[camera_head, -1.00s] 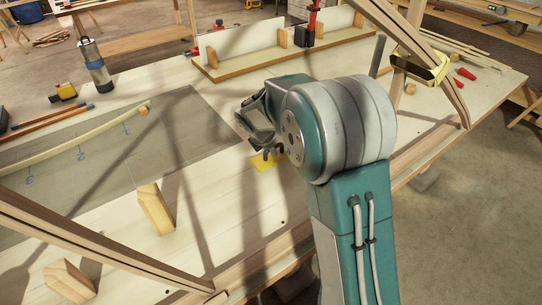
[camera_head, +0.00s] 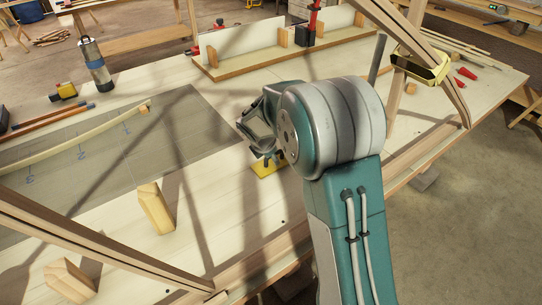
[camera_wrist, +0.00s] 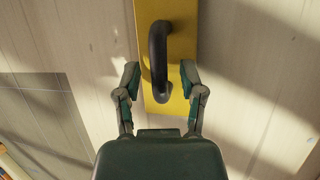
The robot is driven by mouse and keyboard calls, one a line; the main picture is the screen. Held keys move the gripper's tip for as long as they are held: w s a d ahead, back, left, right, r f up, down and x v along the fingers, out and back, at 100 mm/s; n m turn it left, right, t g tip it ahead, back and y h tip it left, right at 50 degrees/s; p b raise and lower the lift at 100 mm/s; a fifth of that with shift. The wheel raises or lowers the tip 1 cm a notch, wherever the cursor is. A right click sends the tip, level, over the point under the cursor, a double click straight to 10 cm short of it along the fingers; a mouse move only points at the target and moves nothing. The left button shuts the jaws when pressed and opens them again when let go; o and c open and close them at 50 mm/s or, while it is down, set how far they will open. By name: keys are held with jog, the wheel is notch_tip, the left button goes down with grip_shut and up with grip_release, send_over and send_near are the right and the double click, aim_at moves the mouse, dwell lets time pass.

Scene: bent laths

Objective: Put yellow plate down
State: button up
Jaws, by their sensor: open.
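The yellow plate (camera_wrist: 182,48) lies on the pale wooden table, with a black arched handle (camera_wrist: 158,62) on top. In the wrist view my gripper (camera_wrist: 160,72) is open, with one finger on each side of the handle and a gap between each finger and the handle. The plate's upper end runs out of that view. In the head view the plate (camera_head: 266,169) shows just below my gripper (camera_head: 266,156), partly hidden behind my arm.
A grey sheet (camera_head: 190,125) with a bent lath (camera_head: 75,133) lies to the left. A wooden block (camera_head: 156,209) stands in front of it. Wooden beams (camera_head: 100,245) slant across the front. A long fixture (camera_head: 285,50) stands at the back. Bare table surrounds the plate.

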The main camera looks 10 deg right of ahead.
jog(key=v, duration=1.2)
jog(key=s+d+r+m+y, duration=0.1)
jog(key=s+d+r+m, duration=0.1)
jog(key=s+r+m, duration=0.4)
jog(key=s+d+r+m+y, duration=0.15)
jog(key=s+m, duration=0.25)
jog(key=s, duration=0.4)
jog(key=s+m+t, duration=0.2)
jog(key=s+m, duration=1)
jog(key=s, duration=0.3)
jog(key=shift+d+y, duration=0.45)
jog(key=shift+d, duration=0.05)
jog(key=shift+f, duration=0.1)
